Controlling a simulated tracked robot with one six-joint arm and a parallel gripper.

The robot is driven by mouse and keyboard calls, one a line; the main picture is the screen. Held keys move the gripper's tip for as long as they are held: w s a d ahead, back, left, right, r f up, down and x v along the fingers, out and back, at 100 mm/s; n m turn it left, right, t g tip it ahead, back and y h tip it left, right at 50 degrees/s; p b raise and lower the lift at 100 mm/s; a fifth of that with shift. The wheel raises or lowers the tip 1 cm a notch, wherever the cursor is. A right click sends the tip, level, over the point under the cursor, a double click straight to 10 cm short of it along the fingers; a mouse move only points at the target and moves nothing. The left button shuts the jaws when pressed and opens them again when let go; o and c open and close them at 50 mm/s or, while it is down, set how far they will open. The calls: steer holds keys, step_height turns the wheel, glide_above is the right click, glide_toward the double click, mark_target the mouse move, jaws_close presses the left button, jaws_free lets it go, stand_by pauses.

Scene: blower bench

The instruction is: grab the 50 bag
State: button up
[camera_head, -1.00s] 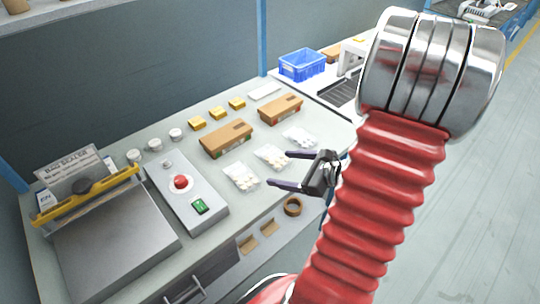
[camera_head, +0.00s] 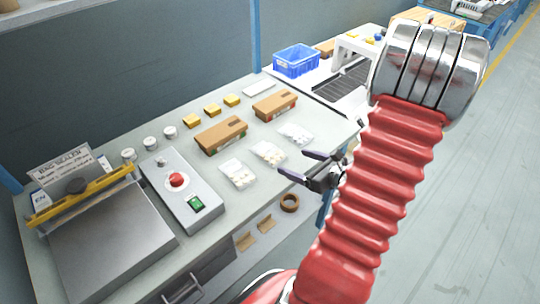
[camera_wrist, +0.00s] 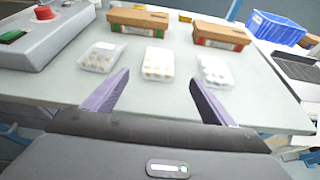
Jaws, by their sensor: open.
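Three clear bags of small pale pieces lie in a row on the bench: a left bag (camera_head: 238,173), a middle bag (camera_head: 268,152) and a right bag (camera_head: 295,133). In the wrist view they are the left bag (camera_wrist: 98,57), the middle bag (camera_wrist: 158,63) and the right bag (camera_wrist: 214,70). No number is readable on any of them, so I cannot tell which is the 50 bag. My gripper (camera_head: 299,165) is open and empty at the bench's front edge. In the wrist view its fingers (camera_wrist: 160,92) are spread, pointing toward the middle bag, apart from it.
Behind the bags stand two brown boxes, one left (camera_head: 221,135) and one right (camera_head: 274,104). A control box with a red button (camera_head: 176,180) and a bag sealer (camera_head: 112,240) are to the left. A blue crate (camera_head: 296,61) is at the back. A tape roll (camera_head: 289,203) sits below the bench top.

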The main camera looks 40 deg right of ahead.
glide_toward(272, 153)
steer(key=shift+x, duration=1.8)
steer(key=shift+s+d+f, duration=0.1)
steer(key=shift+f, duration=0.05)
steer(key=shift+x, duration=2.6)
steer(key=shift+c, duration=0.5)
steer(key=c, duration=1.1)
